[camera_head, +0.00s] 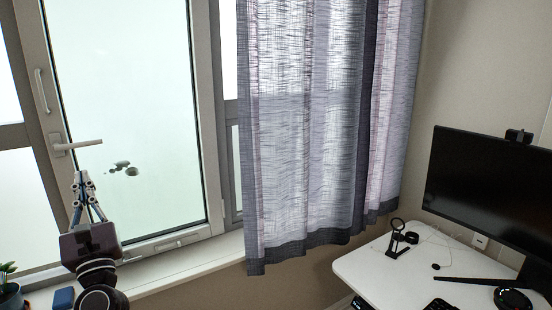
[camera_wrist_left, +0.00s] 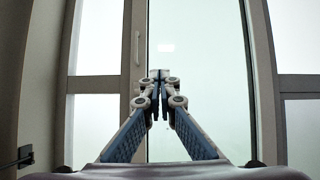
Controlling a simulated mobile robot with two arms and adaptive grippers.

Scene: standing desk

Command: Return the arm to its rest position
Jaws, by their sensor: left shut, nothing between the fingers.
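My left gripper (camera_head: 82,180) is raised at the left of the head view, in front of the window and close to the window handle (camera_head: 78,145). Its fingers point up and meet at the tips, with nothing between them. In the left wrist view the shut fingers (camera_wrist_left: 159,76) point at the window glass (camera_wrist_left: 200,60). I cannot tell whether the fingertips touch the handle. My right gripper is not in view.
A grey curtain (camera_head: 310,120) hangs right of the window. A white desk (camera_head: 375,275) with a black monitor (camera_head: 490,190) and a small black stand (camera_head: 398,238) is at the lower right. A potted plant (camera_head: 9,290) and a blue object (camera_head: 63,298) are at the lower left.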

